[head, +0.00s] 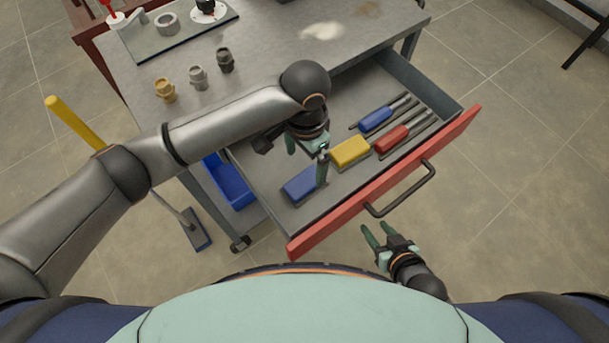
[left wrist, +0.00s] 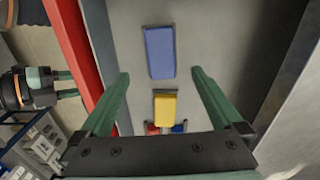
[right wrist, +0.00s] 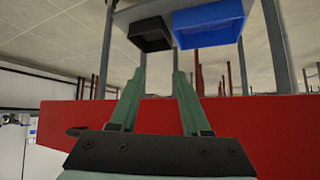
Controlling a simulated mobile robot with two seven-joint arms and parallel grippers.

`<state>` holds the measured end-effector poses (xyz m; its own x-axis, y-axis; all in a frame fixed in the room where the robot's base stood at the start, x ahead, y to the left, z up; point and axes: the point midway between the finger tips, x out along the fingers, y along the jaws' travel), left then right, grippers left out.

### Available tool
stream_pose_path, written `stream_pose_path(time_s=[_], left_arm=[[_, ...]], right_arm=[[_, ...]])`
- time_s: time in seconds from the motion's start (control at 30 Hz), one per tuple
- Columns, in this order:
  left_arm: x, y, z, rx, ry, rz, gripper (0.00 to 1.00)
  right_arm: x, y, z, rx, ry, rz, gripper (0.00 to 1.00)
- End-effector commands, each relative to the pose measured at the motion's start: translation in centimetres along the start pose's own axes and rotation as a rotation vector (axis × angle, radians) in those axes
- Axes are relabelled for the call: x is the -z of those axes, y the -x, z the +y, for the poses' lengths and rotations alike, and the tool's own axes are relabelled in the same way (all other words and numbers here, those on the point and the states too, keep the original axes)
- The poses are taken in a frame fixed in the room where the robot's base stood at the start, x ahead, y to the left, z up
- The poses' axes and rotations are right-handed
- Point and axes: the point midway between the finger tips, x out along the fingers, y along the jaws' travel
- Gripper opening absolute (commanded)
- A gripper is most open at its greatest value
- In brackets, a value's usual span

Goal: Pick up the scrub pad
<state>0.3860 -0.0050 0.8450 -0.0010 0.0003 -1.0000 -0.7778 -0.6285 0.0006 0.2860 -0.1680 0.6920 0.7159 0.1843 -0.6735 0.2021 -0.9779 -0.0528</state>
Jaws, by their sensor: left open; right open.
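Two pads lie in the open drawer (head: 338,190), a flat blue pad (head: 299,185) near its left front corner and a yellow block (head: 350,151) further right. I cannot tell for certain which is the scrub pad. My left gripper (head: 306,160) is open and empty over the drawer, above the pads. In the left wrist view, the blue pad (left wrist: 160,52) and the yellow block (left wrist: 165,107) both show between the spread fingers. My right gripper (head: 375,228) is open and empty outside the drawer, in front of its red front panel (head: 385,185).
Blue-handled (head: 376,119) and red-handled (head: 391,139) tools lie in the drawer, right of the yellow block. Several small fittings (head: 198,77) stand on the grey bench top (head: 265,50). A dark handle (head: 405,190) sticks out from the drawer front. A blue bin (head: 230,182) sits below.

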Motion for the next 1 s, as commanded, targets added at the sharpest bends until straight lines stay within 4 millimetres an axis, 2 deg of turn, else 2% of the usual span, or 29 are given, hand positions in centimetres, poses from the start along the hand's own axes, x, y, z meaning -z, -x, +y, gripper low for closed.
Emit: stream_pose_path(time_s=[0.03,0.13,0.37,0.7,1.0], left_arm=[[-0.1,-1.2,0.0,0.001,0.002,-0.004,1.0],[-0.1,-3.0,0.0,0.0,0.002,-0.002,1.0],[0.0,-4.8,-0.1,0.001,0.001,0.0,1.0],[-0.1,-9.4,-0.1,0.001,0.001,-0.001,1.0],[-0.1,-9.8,-0.1,0.001,0.0,0.001,1.0]], right_arm=[[-0.4,-0.1,0.0,0.0,-0.001,-0.004,0.47],[-0.7,-0.3,0.0,0.001,-0.001,-0.006,0.47],[-0.8,-0.4,0.0,0.001,-0.001,-0.006,0.47],[-1.1,-0.9,0.0,0.001,-0.001,-0.003,0.47],[-1.0,-0.9,0.0,0.001,0.0,-0.002,0.47]])
